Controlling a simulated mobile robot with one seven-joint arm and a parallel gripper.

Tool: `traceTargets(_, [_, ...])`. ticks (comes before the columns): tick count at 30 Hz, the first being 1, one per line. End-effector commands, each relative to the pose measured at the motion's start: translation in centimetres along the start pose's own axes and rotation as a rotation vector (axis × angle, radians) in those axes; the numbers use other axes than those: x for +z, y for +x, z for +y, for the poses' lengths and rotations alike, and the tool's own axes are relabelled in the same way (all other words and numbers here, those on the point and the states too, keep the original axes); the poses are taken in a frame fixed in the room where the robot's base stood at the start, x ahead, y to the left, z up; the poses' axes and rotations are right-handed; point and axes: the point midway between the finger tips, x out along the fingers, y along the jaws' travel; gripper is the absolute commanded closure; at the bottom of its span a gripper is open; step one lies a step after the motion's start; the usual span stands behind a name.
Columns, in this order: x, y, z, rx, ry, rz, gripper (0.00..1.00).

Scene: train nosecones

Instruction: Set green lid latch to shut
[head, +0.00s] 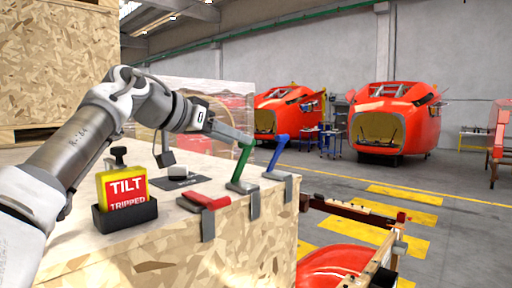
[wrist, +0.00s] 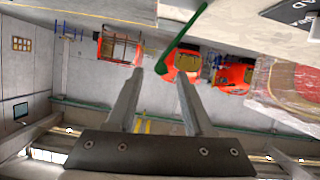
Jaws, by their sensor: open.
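The green latch (head: 241,168) is on the front top edge of the wooden box, its lever standing up and leaning, with a grey bracket (head: 253,205) over the edge. My gripper (head: 246,138) is open at the top of the green lever. In the wrist view, which looks upside down, the green lever (wrist: 179,48) reaches down and its end shows between the two fingertips (wrist: 160,76). I cannot tell whether they touch it. A blue latch (head: 278,155) stands raised to the right. A red latch (head: 205,201) lies flat to the left.
The wooden box (head: 240,235) carries a yellow and red "TILT TRIPPED" sign (head: 126,190) in a black holder, and a dark plate (head: 180,182). A wrapped crate (head: 215,97) stands behind. Red train nosecones (head: 400,125) are far off. Open floor lies to the right.

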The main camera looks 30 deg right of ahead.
Motion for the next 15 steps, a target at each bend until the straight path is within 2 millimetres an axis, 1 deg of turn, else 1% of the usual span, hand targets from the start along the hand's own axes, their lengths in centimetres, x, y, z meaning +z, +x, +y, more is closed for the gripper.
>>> traceTargets(1, [-0.1, 1.2, 0.1, 0.004, 0.001, -0.003, 0.48])
traceTargets(6, [-0.1, 4.6, 0.1, 0.004, -0.001, -0.002, 0.48])
traceTargets(10, [-0.1, 6.4, 0.0, 0.001, 0.0, -0.001, 0.48])
traceTargets(15, [-0.1, 7.7, 0.0, 0.0, -0.001, 0.0, 0.48])
